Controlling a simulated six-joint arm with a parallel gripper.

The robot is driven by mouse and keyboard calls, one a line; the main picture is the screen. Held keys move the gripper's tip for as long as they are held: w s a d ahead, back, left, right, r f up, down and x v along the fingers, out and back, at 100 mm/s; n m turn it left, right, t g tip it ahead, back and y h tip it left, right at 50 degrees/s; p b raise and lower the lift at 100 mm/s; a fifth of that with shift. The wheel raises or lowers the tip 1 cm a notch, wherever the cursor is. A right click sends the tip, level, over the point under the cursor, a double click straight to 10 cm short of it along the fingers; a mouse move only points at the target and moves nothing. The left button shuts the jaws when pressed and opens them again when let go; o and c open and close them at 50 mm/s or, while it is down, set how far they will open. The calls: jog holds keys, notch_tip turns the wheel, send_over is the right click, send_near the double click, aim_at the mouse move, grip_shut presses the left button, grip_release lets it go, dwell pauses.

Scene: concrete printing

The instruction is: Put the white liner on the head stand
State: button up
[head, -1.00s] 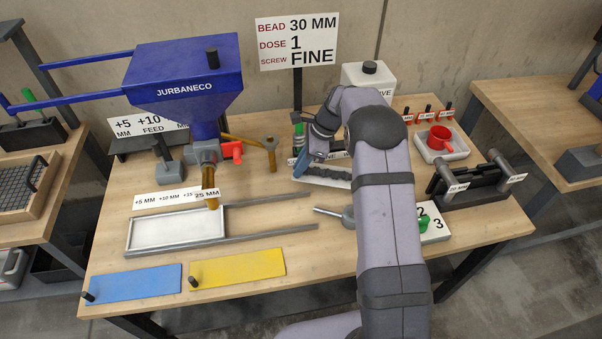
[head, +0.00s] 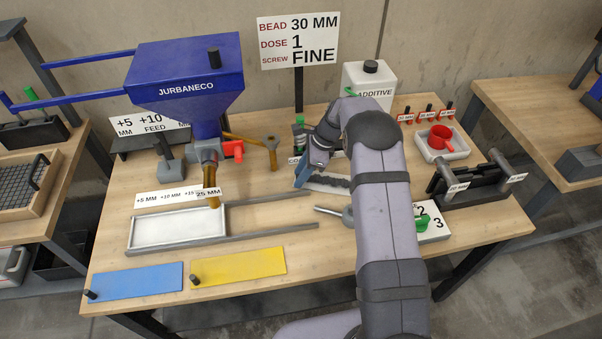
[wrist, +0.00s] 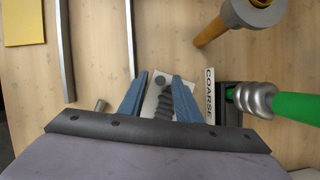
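No piece stands out clearly as the white liner, and I cannot tell which stand is the head stand. My gripper (head: 303,176) is low over a white tray (head: 338,188) with a dark ribbed piece (head: 328,180) on it. In the wrist view, my gripper (wrist: 160,76) has its two blue fingers apart, with the white tray and the dark ribbed piece (wrist: 166,104) showing between them. I cannot tell whether the fingers touch either one.
A blue hopper (head: 187,85) stands at the back left above a white-bottomed frame tray (head: 130,235) with rails. An additive bottle (head: 369,85), a red cup (head: 441,136) and a black rack (head: 470,186) are to the right. Blue and yellow plates (head: 238,267) lie in front.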

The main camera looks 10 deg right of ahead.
jog(key=shift+r, duration=0.1)
jog(key=w+b+v, duration=0.1)
jog(key=b+v, duration=0.1)
jog(key=v, duration=1)
jog(key=s+a+f+n+h, duration=0.2)
jog(key=s+n+h, duration=0.2)
jog(key=s+n, duration=1.6)
jog(key=s, duration=1.2)
jog(key=shift+s+a+g, duration=0.2)
jog(key=shift+s+g, duration=0.15)
jog(key=shift+g, duration=0.05)
notch_tip(320, 180, up, 7)
jog(key=p, duration=0.7)
